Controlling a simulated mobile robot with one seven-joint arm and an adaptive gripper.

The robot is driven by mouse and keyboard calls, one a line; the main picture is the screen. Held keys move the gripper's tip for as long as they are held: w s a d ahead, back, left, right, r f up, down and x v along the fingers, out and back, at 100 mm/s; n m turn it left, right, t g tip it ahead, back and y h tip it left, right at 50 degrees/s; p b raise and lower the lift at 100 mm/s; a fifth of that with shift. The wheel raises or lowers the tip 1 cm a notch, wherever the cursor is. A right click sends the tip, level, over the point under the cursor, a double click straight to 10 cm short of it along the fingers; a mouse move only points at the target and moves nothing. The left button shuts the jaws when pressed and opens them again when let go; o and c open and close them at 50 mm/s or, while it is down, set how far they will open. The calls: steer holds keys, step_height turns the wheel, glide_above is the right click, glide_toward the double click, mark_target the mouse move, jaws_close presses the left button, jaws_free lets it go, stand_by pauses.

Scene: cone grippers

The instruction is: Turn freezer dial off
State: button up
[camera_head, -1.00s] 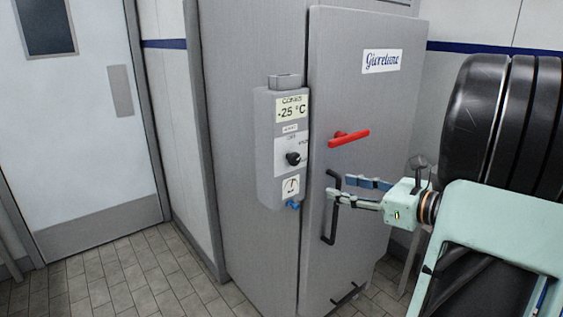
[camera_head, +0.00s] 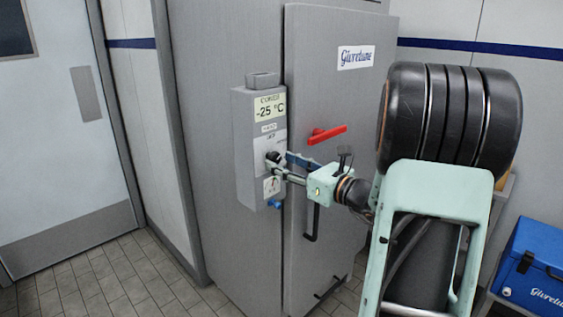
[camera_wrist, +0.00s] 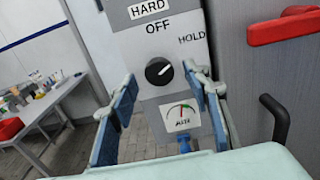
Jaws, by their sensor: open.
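The freezer dial (camera_wrist: 158,71) is a round black knob with a white pointer mark, on the grey control box (camera_head: 243,140). In the wrist view its mark slants toward the upper right, between the OFF label (camera_wrist: 157,27) above and the HOLD label (camera_wrist: 191,39). In the head view the dial (camera_head: 272,157) is partly hidden by the fingertips. My gripper (camera_wrist: 160,80) is open, with one blue-padded finger on each side of the dial. I see a gap at the left; contact at the right cannot be told.
The freezer door has a red handle (camera_head: 327,134) and a black bar handle (camera_head: 312,222) close to my gripper. A gauge (camera_wrist: 180,114) and a blue knob (camera_wrist: 185,144) sit below the dial. A blue cooler (camera_head: 540,270) stands at right. The tiled floor at left is clear.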

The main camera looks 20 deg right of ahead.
steer(key=shift+w+a, duration=0.2)
steer(key=shift+w, duration=0.3)
steer(key=c, duration=1.1)
steer(key=shift+c, duration=0.2)
